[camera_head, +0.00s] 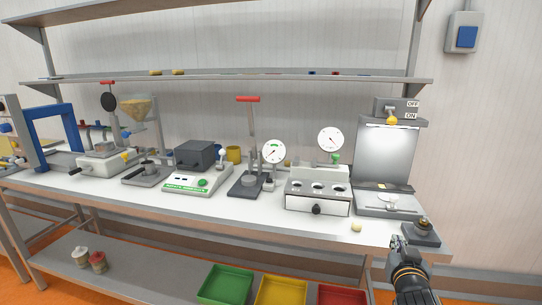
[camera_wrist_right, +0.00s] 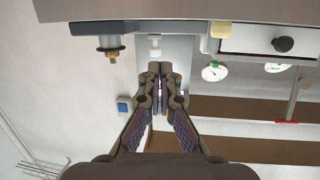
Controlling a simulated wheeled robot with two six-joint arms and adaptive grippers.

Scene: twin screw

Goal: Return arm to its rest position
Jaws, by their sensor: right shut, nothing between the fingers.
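My right gripper (camera_head: 399,243) is at the lower right of the head view, at the front right end of the bench. In the right wrist view its two fingers meet at the tips (camera_wrist_right: 161,70), shut with nothing between them. Close by it, a dark block with a round knob (camera_head: 422,228) sits on the bench corner. In the wrist view, which looks upside down, a dark piece with a brass tip (camera_wrist_right: 111,47) shows left of the fingers. My left gripper is in neither view.
The white bench (camera_head: 330,222) carries several devices, including a lit grey stand (camera_head: 388,150) and a three-hole box with a drawer (camera_head: 317,195). A small pale piece (camera_head: 356,227) lies near the front edge. Green (camera_head: 226,283), yellow and red trays sit below. Shelves (camera_head: 250,76) run above.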

